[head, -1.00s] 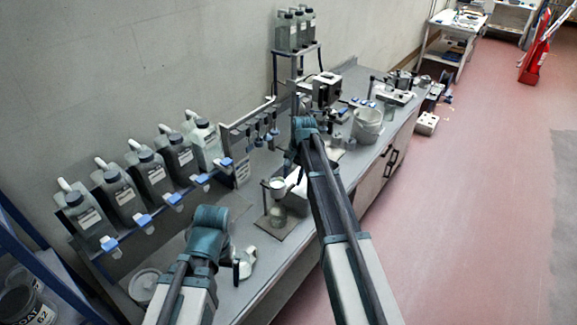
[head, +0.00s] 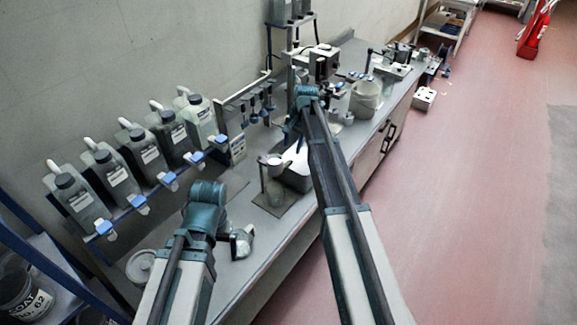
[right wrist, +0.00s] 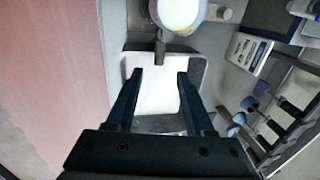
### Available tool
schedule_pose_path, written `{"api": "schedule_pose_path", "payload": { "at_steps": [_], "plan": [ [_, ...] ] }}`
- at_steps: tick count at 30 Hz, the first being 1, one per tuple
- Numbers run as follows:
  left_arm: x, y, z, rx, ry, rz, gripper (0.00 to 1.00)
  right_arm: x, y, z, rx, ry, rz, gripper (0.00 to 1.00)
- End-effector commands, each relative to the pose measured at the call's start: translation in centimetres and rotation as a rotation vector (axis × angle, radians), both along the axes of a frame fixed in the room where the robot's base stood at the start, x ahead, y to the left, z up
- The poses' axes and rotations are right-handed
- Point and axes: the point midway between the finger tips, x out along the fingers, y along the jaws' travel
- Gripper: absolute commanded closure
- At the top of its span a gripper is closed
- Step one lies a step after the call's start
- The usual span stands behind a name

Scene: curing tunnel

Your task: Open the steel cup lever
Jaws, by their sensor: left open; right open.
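A round steel cup (head: 275,163) sits on a small stand over a glass jar on the bench. In the right wrist view the cup (right wrist: 180,14) holds pale liquid, and a short dark lever (right wrist: 160,48) sticks out from it towards my gripper. My right gripper (right wrist: 160,74) is open, one finger on each side of the line of the lever; the tips are just short of it, with no contact visible. The right gripper's tips are partly hidden in the head view. My left gripper (head: 236,243) is open, low over the near bench, beside a small pale object.
A white tray (head: 297,180) stands right of the cup and lies below my right gripper. Several grey bottles (head: 142,148) line the wall with blue-tipped taps.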

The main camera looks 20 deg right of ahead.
Motion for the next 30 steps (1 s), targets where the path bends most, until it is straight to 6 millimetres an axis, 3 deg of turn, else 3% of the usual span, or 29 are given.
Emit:
{"api": "schedule_pose_path", "payload": {
  "at_steps": [1,16,21,30],
  "plan": [
    [0.0,0.0,-1.5,0.0,-0.001,0.001,0.05,0.2,0.1,-1.5,0.0,0.0,0.0,0.47],
    [0.0,0.0,-8.5,0.001,-0.001,-0.01,0.05,1.3,0.9,-8.5,0.0,0.0,0.0,0.47],
    [0.0,0.0,-9.6,0.002,0.0,-0.013,0.05,1.5,1.1,-9.6,0.0,0.0,0.0,0.47],
    [0.0,0.0,-9.6,0.002,0.0,-0.014,0.05,1.5,1.2,-9.6,0.0,0.0,0.0,0.47]
  ]
}}
